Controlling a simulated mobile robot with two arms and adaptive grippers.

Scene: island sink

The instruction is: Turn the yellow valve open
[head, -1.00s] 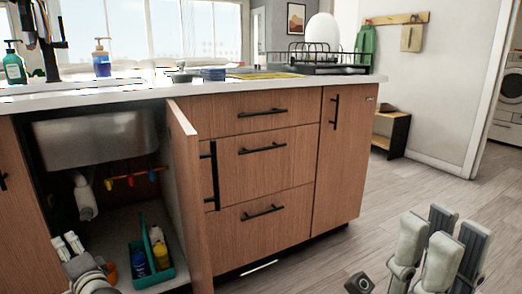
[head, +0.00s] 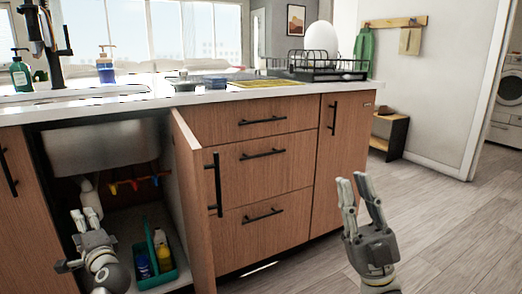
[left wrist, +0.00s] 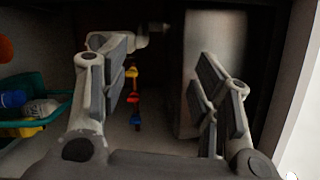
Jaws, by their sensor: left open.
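The yellow valve (left wrist: 131,73) shows in the left wrist view in a row of small coloured valves, with red and blue ones beside it. It lies beyond and between my open left gripper's fingers, nearer the left finger, apart from them. In the head view the row of valves (head: 134,184) is under the sink at the back of the open cabinet. There my left gripper (head: 84,216) is at the cabinet opening, lower left of the valves, and nothing shows in its jaws. My right gripper (head: 356,180) is open and empty in front of the cabinet's right end.
The open cabinet door (head: 192,205) stands just right of the opening. A green caddy (head: 158,277) with bottles sits on the cabinet floor. The sink basin (head: 105,145) hangs above, with a white drain pipe (head: 90,197) on the left. Floor at right is clear.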

